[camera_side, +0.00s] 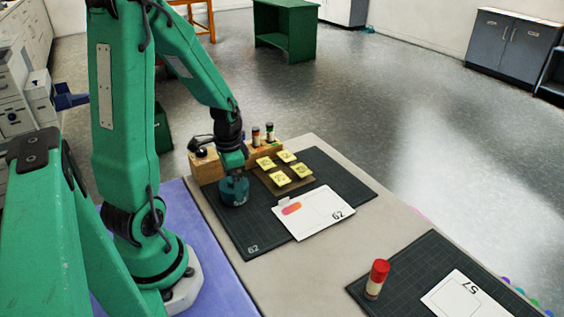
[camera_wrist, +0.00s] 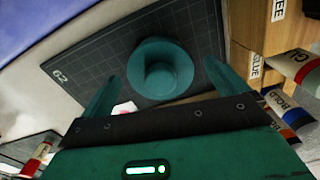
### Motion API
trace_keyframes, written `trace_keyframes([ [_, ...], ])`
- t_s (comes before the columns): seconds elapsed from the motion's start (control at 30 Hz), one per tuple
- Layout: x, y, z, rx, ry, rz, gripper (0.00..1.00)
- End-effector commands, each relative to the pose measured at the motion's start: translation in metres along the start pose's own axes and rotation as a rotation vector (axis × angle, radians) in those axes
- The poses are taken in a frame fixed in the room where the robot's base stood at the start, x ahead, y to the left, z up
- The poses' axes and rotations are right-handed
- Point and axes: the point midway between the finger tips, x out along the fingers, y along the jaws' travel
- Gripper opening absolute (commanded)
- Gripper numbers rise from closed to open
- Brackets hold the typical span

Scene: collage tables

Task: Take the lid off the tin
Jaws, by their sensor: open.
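A round teal tin (camera_side: 234,193) stands on the dark cutting mat marked 62, directly below my gripper (camera_side: 232,172). In the wrist view the tin's teal lid (camera_wrist: 136,70) is seen from above, with a round raised knob (camera_wrist: 160,76) in its middle. My gripper (camera_wrist: 161,72) is open there, one teal finger on each side of the lid. I see no finger closed on the knob. The lid's seam with the tin is not clear in either view.
A wooden rack (camera_side: 206,168) with bottles stands close behind the tin. Yellow notes (camera_side: 281,178) lie on a brown board to its right, and a white card (camera_side: 322,219) lies in front.

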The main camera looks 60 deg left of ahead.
Motion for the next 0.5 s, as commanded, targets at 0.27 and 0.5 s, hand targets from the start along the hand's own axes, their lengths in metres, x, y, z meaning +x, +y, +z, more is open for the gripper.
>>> trace_keyframes([
  [0.27, -0.0002, 0.0, 0.0001, 0.0, 0.0, 0.0, 0.98],
  [0.5, -0.0003, 0.0, 0.0, 0.0, 0.0, 0.0, 0.73],
])
